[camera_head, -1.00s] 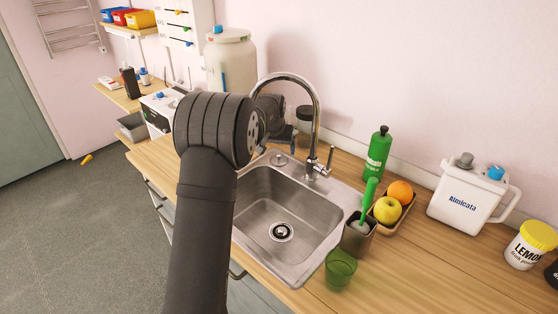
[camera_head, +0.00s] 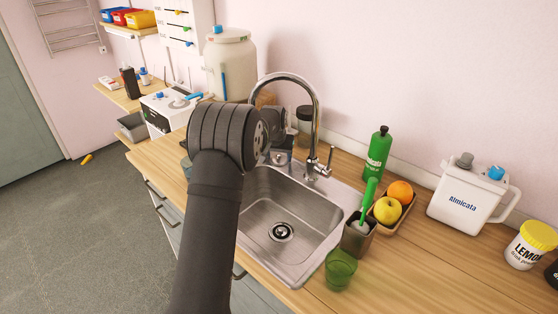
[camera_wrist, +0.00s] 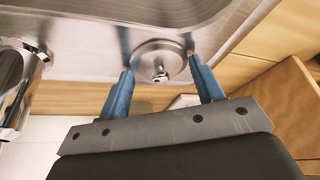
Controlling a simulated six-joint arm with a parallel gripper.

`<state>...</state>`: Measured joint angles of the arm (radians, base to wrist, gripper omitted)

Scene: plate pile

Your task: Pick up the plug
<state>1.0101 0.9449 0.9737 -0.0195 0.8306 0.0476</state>
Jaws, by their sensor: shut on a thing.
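The plug (camera_wrist: 160,60) is a round silver metal disc with a small knob in its middle. In the wrist view it lies between the two blue fingers of my gripper (camera_wrist: 160,67), which is shut on it, one fingertip at each side of the rim. In the head view the plug (camera_head: 279,157) shows at the back-left ledge of the steel sink (camera_head: 262,208), below my gripper, which is largely hidden behind my arm's wrist. I cannot tell whether the plug is lifted off the ledge.
The chrome faucet (camera_head: 316,130) arches close to the right of my gripper. A large beige container (camera_head: 230,65) and a dark-lidded jar (camera_head: 305,125) stand behind. A green bottle (camera_head: 377,155), a fruit tray (camera_head: 392,210) and a green cup (camera_head: 340,268) are at the right. The basin is empty.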

